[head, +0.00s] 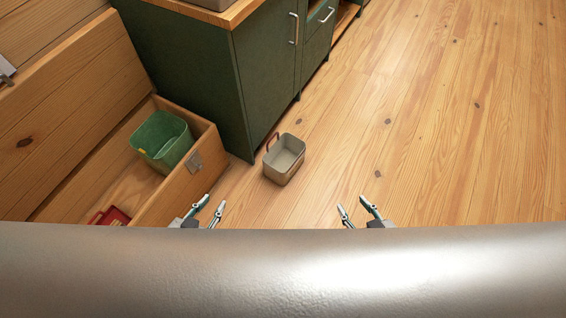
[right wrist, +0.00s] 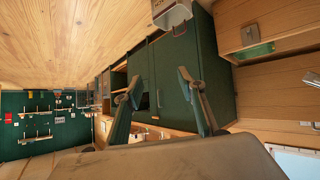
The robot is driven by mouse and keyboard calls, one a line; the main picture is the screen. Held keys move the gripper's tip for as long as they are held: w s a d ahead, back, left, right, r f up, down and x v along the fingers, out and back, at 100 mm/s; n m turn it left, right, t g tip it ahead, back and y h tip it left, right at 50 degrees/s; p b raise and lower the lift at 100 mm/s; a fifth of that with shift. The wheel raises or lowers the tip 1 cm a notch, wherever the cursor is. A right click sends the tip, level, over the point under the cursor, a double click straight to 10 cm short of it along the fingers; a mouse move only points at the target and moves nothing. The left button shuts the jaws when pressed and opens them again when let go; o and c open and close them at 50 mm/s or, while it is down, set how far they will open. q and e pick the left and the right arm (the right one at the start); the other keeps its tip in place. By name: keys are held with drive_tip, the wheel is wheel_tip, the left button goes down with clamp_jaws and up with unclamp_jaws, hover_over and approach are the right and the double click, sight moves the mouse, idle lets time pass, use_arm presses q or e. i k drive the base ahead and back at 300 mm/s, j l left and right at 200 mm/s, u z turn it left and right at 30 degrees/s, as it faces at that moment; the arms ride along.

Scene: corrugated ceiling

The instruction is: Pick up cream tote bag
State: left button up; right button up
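A cream tote bag (head: 284,160) with a reddish-brown handle stands upright and open on the wooden floor, beside the green cabinet. It looks empty. It also shows at the top edge of the right wrist view (right wrist: 172,14), cut off by the frame. My left gripper (head: 212,208) is open and empty, nearer to me and left of the bag. My right gripper (head: 356,208) is open and empty, nearer to me and right of the bag. In the right wrist view its two fingers (right wrist: 158,90) are spread with nothing between them. Neither gripper touches the bag.
A green cabinet (head: 200,80) with a wooden top stands behind and left of the bag. An open wooden chest (head: 180,200) at left holds a green bin (head: 162,138) and a red item (head: 112,216). The floor to the right (head: 450,130) is clear.

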sight(281, 161)
drive_tip(key=i+l+z, duration=0.25)
drive_tip(key=i+l, duration=0.85)
